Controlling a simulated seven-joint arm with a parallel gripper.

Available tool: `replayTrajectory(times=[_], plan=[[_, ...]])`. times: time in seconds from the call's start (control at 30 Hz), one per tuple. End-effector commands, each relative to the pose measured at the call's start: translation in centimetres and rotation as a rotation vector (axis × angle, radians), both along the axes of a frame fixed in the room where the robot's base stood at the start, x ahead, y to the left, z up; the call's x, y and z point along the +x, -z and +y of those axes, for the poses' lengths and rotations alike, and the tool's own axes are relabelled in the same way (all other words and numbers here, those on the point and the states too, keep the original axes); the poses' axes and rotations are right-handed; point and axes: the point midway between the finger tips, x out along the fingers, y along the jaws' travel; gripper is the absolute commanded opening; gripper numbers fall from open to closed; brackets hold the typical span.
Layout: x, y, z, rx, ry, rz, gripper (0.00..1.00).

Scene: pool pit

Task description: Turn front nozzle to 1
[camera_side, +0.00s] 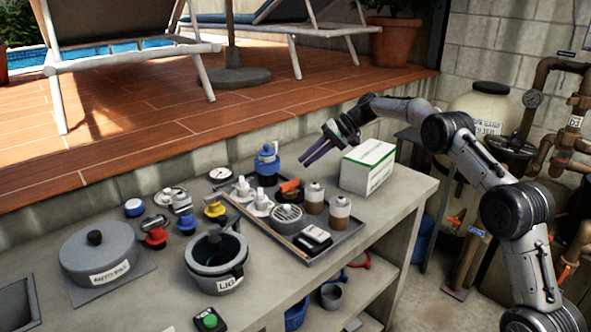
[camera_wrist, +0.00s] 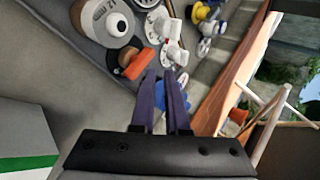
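Two small white nozzle-like fittings stand on the grey tray; the nearer one (camera_side: 261,203) and the farther one (camera_side: 242,188) sit side by side in the side view. They also show in the wrist view, one at the upper middle (camera_wrist: 156,27) and one below it (camera_wrist: 173,54), each with small red marks. Their settings are too small to read. My gripper (camera_side: 303,162) hangs above the bench behind the tray, near the blue-topped bottle, apart from the fittings. In the wrist view, its purple fingers (camera_wrist: 160,74) have a narrow gap between them, with nothing held.
The tray (camera_side: 270,235) also holds an orange-handled part (camera_side: 290,186), two brown-and-white bottles (camera_side: 314,198) and a round grey grille (camera_side: 287,217). A white-green box (camera_side: 367,168) is at right; pots (camera_side: 215,260) are at left.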

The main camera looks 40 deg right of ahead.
Motion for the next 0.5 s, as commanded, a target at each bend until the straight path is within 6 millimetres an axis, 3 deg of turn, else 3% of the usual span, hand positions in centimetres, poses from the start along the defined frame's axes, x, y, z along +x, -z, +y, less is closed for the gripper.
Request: replayTrajectory(times=[0.03,0.17,0.27,0.37,0.5], plan=[[-0.1,-0.1,-0.1,0.009,0.013,0.011,0.23],[-1.2,1.0,-1.3,-0.018,0.091,0.141,0.47],[-2.2,1.6,-2.0,-0.13,0.158,0.273,0.5],[-2.3,1.4,-0.8,-0.287,0.202,0.368,0.5],[-1.5,-0.5,2.3,-0.537,0.257,0.407,0.5]])
